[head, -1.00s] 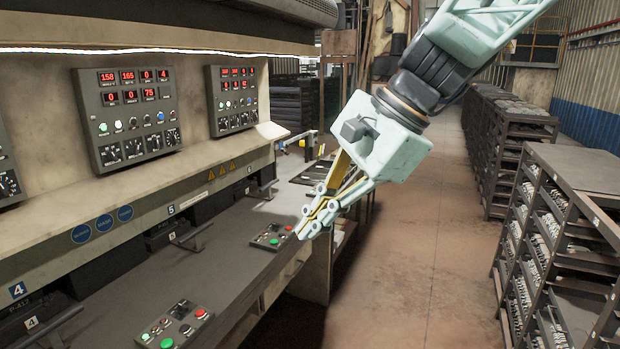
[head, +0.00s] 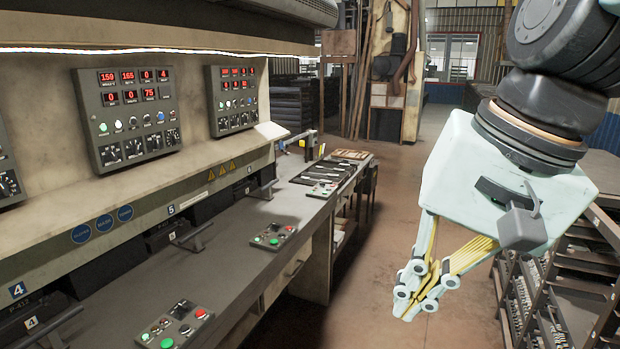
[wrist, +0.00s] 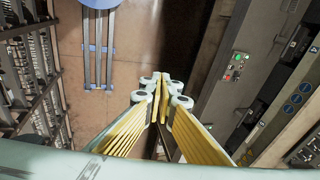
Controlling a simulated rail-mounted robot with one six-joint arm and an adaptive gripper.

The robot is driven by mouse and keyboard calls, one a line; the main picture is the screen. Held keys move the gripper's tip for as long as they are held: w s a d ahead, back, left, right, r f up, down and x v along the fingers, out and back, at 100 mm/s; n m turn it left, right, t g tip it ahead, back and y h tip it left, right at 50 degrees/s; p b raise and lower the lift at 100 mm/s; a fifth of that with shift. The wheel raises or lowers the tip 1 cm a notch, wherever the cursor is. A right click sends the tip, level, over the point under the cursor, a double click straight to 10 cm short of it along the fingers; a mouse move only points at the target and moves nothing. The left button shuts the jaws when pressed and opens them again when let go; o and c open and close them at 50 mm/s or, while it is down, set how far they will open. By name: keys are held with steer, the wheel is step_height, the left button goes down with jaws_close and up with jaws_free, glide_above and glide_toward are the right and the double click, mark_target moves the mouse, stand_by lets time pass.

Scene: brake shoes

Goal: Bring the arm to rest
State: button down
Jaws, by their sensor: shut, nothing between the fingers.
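My gripper (head: 413,308) hangs in the right half of the head view, pointing down over the aisle floor. Its yellow-sided fingers are together at the tips, with nothing between them. In the wrist view, the gripper (wrist: 160,85) reaches up from the bottom edge with its fingertips closed, over brown floor. It is apart from the press bench (head: 225,285) on the left and touches nothing that I can see.
Button boxes with red and green buttons (head: 273,236) sit on the bench edge. A dark rack of parts (head: 545,300) stands at right, partly behind my arm. The aisle floor (head: 385,225) between them is clear. A blue round-topped object (wrist: 100,3) shows in the wrist view.

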steer(key=s+d+f+n+t+h, duration=0.1)
steer(key=s+d+n, duration=0.3)
steer(key=s+d, duration=0.4)
steer(key=shift+s+f+h, duration=0.7)
steer(key=shift+f, duration=0.05)
steer(key=c, duration=3.5)
jaws_free()
